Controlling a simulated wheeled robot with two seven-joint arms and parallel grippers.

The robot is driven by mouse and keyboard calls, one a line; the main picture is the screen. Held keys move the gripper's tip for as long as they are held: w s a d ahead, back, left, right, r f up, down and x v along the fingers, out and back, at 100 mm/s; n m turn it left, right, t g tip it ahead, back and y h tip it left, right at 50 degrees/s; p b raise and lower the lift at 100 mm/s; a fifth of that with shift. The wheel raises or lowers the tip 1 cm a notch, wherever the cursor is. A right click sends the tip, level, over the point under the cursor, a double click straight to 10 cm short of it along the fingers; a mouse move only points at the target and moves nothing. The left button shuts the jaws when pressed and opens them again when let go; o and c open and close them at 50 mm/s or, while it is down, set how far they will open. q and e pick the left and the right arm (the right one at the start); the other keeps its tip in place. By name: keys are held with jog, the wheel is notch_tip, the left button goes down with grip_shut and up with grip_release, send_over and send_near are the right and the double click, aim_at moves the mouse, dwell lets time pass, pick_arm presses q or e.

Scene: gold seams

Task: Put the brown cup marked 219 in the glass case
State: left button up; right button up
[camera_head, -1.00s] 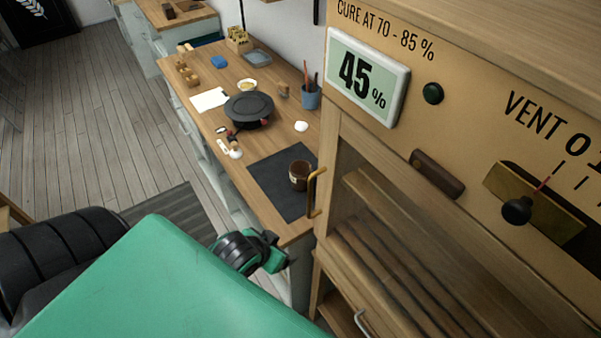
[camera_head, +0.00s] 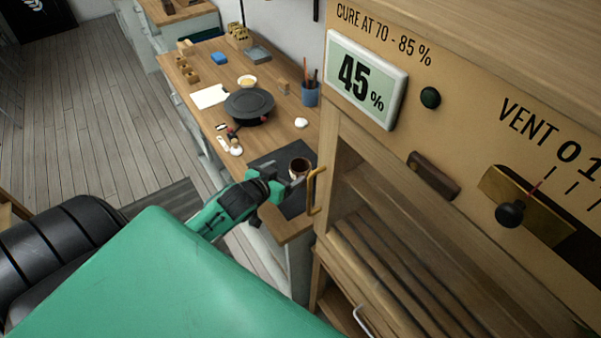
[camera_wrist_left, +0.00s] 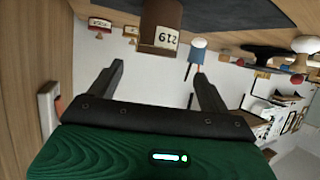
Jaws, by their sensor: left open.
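The brown cup (camera_head: 300,166) stands upright on a dark mat (camera_head: 264,161) near the front end of the wooden worktop. Its pale label reading 219 shows in the left wrist view, where the cup (camera_wrist_left: 160,22) appears upside down. My left gripper (camera_head: 283,186) is open just in front of the cup. In the left wrist view, the cup is beyond the two fingertips (camera_wrist_left: 160,78), roughly centred between them and apart from them. The wooden case (camera_head: 345,133) stands at the right, with slatted shelves inside and a brass handle (camera_head: 316,190). My right gripper is not in view.
A black turntable (camera_head: 249,104), a blue pot of tools (camera_head: 310,93) and a white round object (camera_head: 301,122) stand farther back on the worktop. The case front stands close right of the cup.

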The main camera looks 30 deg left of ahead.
aim_at(305, 163)
pick_arm(q)
jog(key=x, duration=0.3)
jog(key=shift+w, duration=0.1)
jog(key=shift+w+d+f+p, duration=0.15)
jog(key=shift+w+f+p, duration=0.15)
jog(key=shift+w+p, duration=0.3)
jog(key=shift+d+f+p+x, duration=0.1)
jog(key=shift+f+p+x, duration=0.2)
jog(key=shift+x, duration=0.65)
jog(key=shift+d+f+p+x, duration=0.1)
jog(key=shift+p+x, duration=0.3)
jog(key=shift+x, duration=0.6)
jog(key=shift+s, duration=0.15)
jog(key=shift+c, duration=0.2)
jog(key=c, duration=1.1)
jog(key=shift+r, duration=0.1)
jog(key=shift+c, duration=0.6)
jog(key=shift+r, duration=0.1)
